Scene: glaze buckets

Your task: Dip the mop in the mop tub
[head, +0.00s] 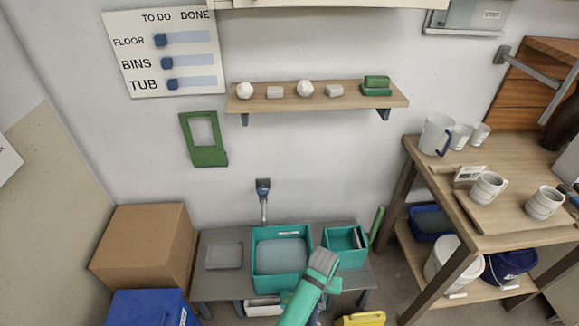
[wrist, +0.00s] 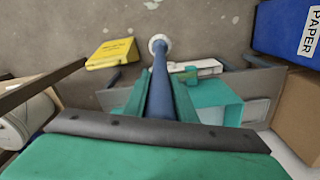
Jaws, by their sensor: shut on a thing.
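My gripper (wrist: 162,76) is shut on the blue shaft of the mop (wrist: 161,90). In the wrist view the shaft runs away from me to a round white end (wrist: 158,44), seen against the grey floor. A teal tub (wrist: 217,92) lies right of the shaft there. In the head view a large teal tub (head: 254,262) with grey contents stands on the low grey bench, and a smaller teal tub (head: 344,258) stands to its right. My arm covers part of the large tub's right front corner and most of the mop. Which one is the mop tub is unreadable.
A yellow sign (head: 361,318) is on the floor in front of the bench (head: 213,286). A cardboard box (head: 143,245) and a blue bin (head: 150,308) stand left. A wooden shelf unit (head: 463,225) with mugs stands right. A wall shelf (head: 300,103) hangs above.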

